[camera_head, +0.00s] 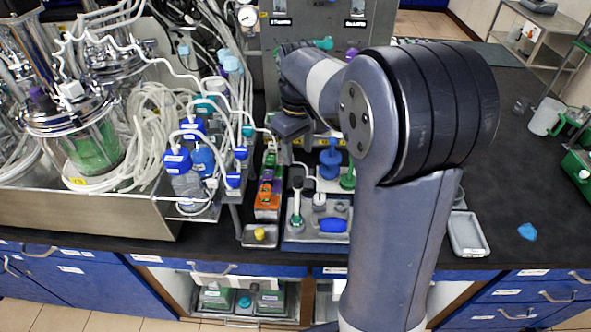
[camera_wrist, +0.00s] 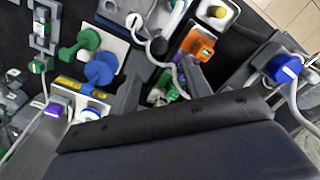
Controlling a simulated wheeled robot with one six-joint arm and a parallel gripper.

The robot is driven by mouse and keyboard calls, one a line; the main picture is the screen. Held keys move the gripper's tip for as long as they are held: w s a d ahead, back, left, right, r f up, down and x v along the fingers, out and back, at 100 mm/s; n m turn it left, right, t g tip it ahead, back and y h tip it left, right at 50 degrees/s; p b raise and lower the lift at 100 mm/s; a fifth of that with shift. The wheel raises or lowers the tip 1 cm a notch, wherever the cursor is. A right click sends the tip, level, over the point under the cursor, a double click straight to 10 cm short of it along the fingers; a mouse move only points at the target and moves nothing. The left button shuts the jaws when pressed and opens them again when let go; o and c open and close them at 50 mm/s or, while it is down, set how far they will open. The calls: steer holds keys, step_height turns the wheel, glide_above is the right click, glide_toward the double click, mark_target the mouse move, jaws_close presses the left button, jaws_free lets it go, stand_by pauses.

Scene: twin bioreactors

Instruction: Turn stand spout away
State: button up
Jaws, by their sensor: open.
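My gripper (camera_head: 288,128) reaches over the bench's small equipment, left of my large arm link, near the grey panel. In the wrist view its two dark fingers (camera_wrist: 160,84) are apart. Small green and purple parts (camera_wrist: 170,88) and a pale tube show between and beyond them. I cannot tell whether a finger touches these parts. Blue (camera_head: 330,160) and green (camera_head: 348,178) upright fittings stand on a pale base to the right; the blue fitting (camera_wrist: 101,70) and green fitting (camera_wrist: 80,45) also show in the wrist view. No part is clearly recognisable as the stand spout.
A rack of blue-capped bottles (camera_head: 186,160) with looping tubes stands close at left, beside a glass vessel (camera_head: 85,135). An orange unit (camera_head: 267,205) and a grey tray with a blue part (camera_head: 333,225) sit at the front. The dark bench (camera_head: 510,185) is mostly clear at right.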

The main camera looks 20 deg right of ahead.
mark_target(298, 179)
step_height(298, 179, down, 9)
steer(key=shift+f+p, duration=0.15)
steer(key=shift+p, duration=0.15)
jaws_close()
stand_by(0.5)
